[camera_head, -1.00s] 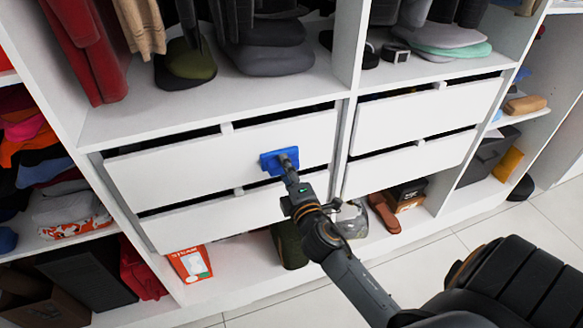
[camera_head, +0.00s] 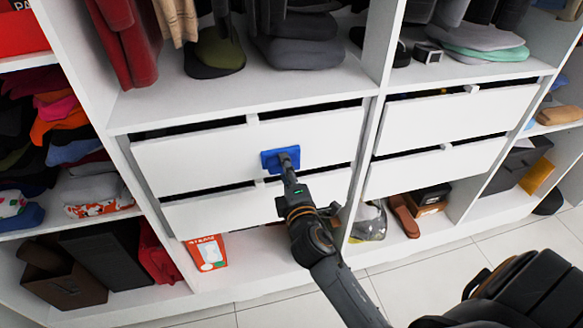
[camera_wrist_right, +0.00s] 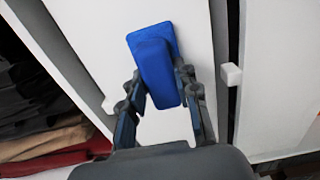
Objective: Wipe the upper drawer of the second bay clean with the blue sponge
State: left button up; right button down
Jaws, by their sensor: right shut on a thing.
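The blue sponge (camera_head: 280,158) is against the white front of the upper drawer (camera_head: 210,158) in the second bay, right of the front's middle. My right gripper (camera_head: 289,172) is shut on the sponge. In the right wrist view the sponge (camera_wrist_right: 155,70) sits between the two fingers of the gripper (camera_wrist_right: 162,100), its flat face at the drawer front (camera_wrist_right: 195,35). I cannot tell from these views how firmly it touches. No marks show clearly on the drawer front. My left gripper is not in view.
The lower drawer (camera_head: 235,208) is just below, with a dark gap between. A white divider (camera_head: 362,150) separates this bay from the drawers on the right (camera_head: 455,120). An orange-and-white box (camera_head: 207,252) and brown shoes (camera_head: 404,215) stand underneath. Tiled floor (camera_head: 500,260) lies in front.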

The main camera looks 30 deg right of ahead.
jog(key=shift+w+a, duration=0.25)
jog(key=shift+a, duration=0.8)
jog(key=shift+s, duration=0.1)
jog(key=shift+s+a+f, duration=0.1)
jog(key=shift+s, duration=0.2)
jog(key=b+v, duration=0.1)
jog(key=v, duration=0.5)
jog(key=shift+s, duration=0.1)
